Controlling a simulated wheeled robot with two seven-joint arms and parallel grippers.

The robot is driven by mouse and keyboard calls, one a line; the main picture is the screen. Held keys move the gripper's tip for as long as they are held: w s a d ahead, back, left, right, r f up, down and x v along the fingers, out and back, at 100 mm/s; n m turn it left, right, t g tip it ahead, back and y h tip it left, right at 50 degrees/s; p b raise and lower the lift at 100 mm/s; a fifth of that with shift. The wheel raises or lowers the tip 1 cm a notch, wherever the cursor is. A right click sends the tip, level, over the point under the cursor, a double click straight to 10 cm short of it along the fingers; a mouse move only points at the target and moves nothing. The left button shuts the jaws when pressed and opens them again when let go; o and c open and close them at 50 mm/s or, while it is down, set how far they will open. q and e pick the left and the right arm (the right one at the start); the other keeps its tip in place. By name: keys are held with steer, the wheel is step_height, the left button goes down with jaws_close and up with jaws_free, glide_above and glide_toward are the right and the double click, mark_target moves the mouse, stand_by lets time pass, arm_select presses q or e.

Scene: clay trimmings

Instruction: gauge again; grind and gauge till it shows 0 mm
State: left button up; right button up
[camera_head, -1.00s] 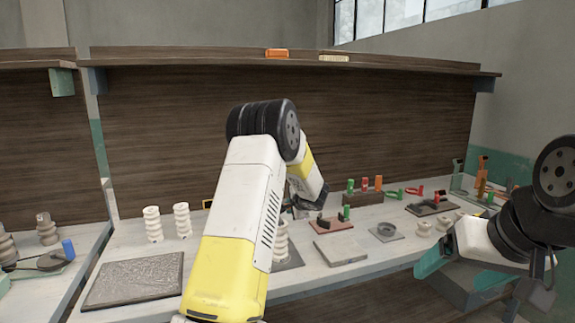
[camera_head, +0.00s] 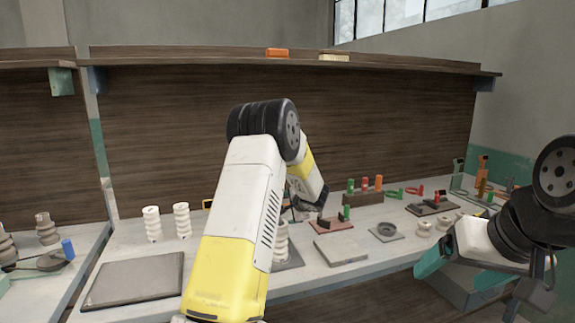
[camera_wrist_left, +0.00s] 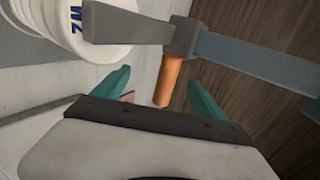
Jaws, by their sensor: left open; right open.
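A grey bar tool (camera_wrist_left: 250,58) with an orange handle (camera_wrist_left: 168,82) shows in the left wrist view, its other end touching or overlapping a white ribbed piece (camera_wrist_left: 50,20) with blue lettering. My left gripper (camera_wrist_left: 158,80) is open, with teal fingers on either side of the handle; I cannot tell whether the handle is fully between them. In the head view my left arm hides these fingers, and part of a white ribbed piece (camera_head: 281,240) shows beside the arm on a dark plate. My right gripper (camera_head: 462,272) is open and empty at the bench's front right. No gauge reading is legible.
A dark flat slab (camera_head: 135,279) lies front left, with two white ribbed pieces (camera_head: 153,224) behind it. A shelf (camera_head: 200,60) runs above.

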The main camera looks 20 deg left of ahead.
arm_select(q)
steer(key=v, duration=0.8)
steer(key=s+a+r+n+g+h, duration=0.1)
steer(key=s+a+r+n+g, duration=0.3)
steer(key=s, duration=0.7)
steer(key=s+r+n+t+h, duration=0.1)
steer(key=s+r+n, duration=0.2)
steer(key=s+r, duration=0.5)
steer(key=s+d+n+h, duration=0.1)
steer(key=s+d+h, duration=0.2)
steer(key=s, duration=0.8)
steer(key=s+d+n+h, duration=0.2)
steer(key=s+d+h, duration=0.1)
steer(key=s+d, duration=0.5)
steer(key=s, duration=0.3)
steer(key=shift+f+n+h, duration=0.3)
steer(key=shift+f, duration=0.05)
